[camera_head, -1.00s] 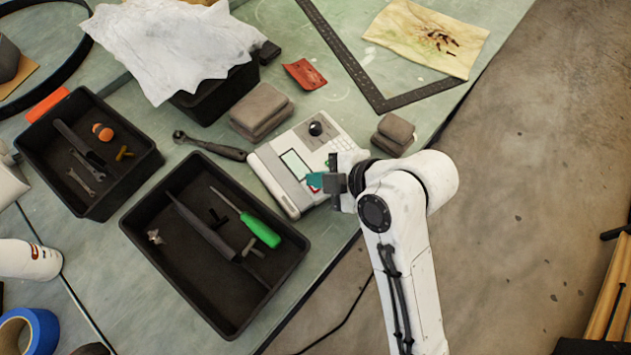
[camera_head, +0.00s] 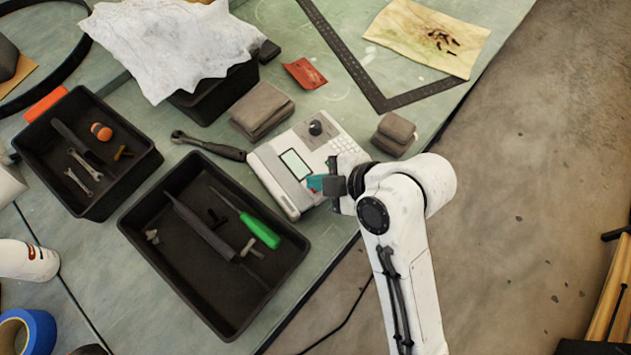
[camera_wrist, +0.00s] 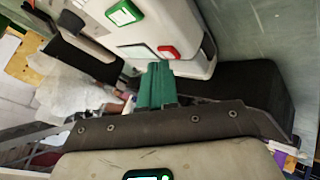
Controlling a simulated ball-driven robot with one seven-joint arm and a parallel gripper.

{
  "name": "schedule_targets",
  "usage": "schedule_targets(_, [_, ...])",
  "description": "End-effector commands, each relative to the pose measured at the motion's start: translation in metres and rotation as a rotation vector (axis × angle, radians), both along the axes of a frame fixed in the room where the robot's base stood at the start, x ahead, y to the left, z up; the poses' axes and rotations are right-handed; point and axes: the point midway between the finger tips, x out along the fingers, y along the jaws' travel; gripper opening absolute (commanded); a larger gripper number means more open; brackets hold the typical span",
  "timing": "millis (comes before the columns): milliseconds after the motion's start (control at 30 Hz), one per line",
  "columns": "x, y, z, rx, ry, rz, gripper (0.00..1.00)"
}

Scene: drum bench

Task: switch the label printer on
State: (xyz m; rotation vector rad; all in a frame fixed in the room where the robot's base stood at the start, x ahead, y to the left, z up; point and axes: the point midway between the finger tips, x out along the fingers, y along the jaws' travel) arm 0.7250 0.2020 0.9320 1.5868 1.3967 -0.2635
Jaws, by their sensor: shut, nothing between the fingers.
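The label printer (camera_head: 293,168) is a pale, box-shaped machine with a grey-green screen, a black knob and a keypad, lying on the green bench near its edge. In the wrist view its casing (camera_wrist: 190,30) carries a green-framed switch (camera_wrist: 124,13) and a red-framed switch (camera_wrist: 168,52), both with pale centres. My gripper (camera_head: 314,183) has teal fingers and is shut and empty over the printer's near right side. In the wrist view the fingertips (camera_wrist: 158,68) appear just below the red-framed switch; contact cannot be told. My arm partly hides the printer's right side in the head view.
A black tray (camera_head: 150,270) with a green screwdriver lies left of the printer. Grey blocks (camera_head: 262,110) and (camera_head: 394,134) flank its far side. A wrench (camera_head: 208,147) and metal square (camera_head: 350,65) lie nearby. The bench edge drops to floor on the right.

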Motion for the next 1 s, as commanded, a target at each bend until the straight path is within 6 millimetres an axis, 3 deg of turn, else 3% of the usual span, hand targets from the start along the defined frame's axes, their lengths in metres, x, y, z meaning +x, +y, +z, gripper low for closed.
schedule_targets(500, [0.0, 0.0, -0.004, 0.0, 0.0, 0.0, 0.0])
schedule_targets(1000, [0.0, 0.0, 0.014, 0.0, 0.0, 0.0, 0.0])
